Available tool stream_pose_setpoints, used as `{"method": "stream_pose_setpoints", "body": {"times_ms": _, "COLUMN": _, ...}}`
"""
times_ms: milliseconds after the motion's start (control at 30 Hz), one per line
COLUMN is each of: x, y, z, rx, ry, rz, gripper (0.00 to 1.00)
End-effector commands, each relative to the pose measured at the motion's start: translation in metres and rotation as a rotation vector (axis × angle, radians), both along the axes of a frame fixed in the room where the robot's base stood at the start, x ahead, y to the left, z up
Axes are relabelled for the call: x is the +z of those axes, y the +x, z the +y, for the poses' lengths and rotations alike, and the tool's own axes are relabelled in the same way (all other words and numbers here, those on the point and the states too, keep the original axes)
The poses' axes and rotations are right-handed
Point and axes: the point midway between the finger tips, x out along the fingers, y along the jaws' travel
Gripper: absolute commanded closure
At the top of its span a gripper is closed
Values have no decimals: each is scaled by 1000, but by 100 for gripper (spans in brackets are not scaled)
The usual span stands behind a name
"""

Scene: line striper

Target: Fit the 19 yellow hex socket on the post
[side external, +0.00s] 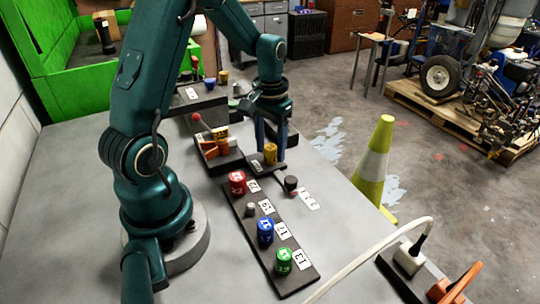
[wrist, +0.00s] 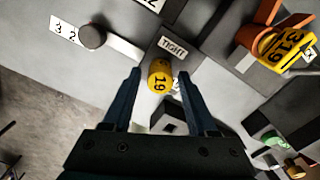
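The yellow socket marked 19 (side external: 270,153) stands on a small dark board by a label reading TIGHT; it also shows in the wrist view (wrist: 159,78). My gripper (side external: 271,146) is above it, pointing down. In the wrist view the fingers (wrist: 159,72) are apart, one on each side of the socket, with a gap visible on both sides. The rack (side external: 288,293) holds a red socket (side external: 237,183), a blue socket (side external: 265,232) and a green socket (side external: 283,261). A bare grey post (side external: 250,209) stands between red and blue, beside the 19 label (side external: 266,207).
A dark knob (side external: 290,183) with a numbered strip stands right of the socket's board. A dark tray (side external: 232,162) with orange and yellow pieces lies to the left. A white hose (side external: 370,249) crosses the near right. A striped cone (side external: 375,165) stands beyond the table edge.

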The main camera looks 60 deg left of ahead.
Motion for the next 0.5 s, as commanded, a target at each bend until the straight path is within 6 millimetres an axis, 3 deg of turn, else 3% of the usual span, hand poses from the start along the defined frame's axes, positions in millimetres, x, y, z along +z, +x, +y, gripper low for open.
{"method": "stream_pose_setpoints", "body": {"times_ms": 33, "x": 0, "y": 0, "z": 0, "rx": 0, "ry": 0, "rz": 0, "gripper": 65}}
{"method": "stream_pose_setpoints", "body": {"times_ms": 100, "x": 0, "y": 0, "z": 0, "rx": 0, "ry": 0, "rz": 0, "gripper": 92}}
{"method": "stream_pose_setpoints", "body": {"times_ms": 133, "x": 0, "y": 0, "z": 0, "rx": 0, "ry": 0, "rz": 0, "gripper": 100}}
{"method": "stream_pose_setpoints", "body": {"times_ms": 500, "x": 3, "y": 0, "z": 0, "rx": 0, "ry": 0, "rz": -1, "gripper": 100}}
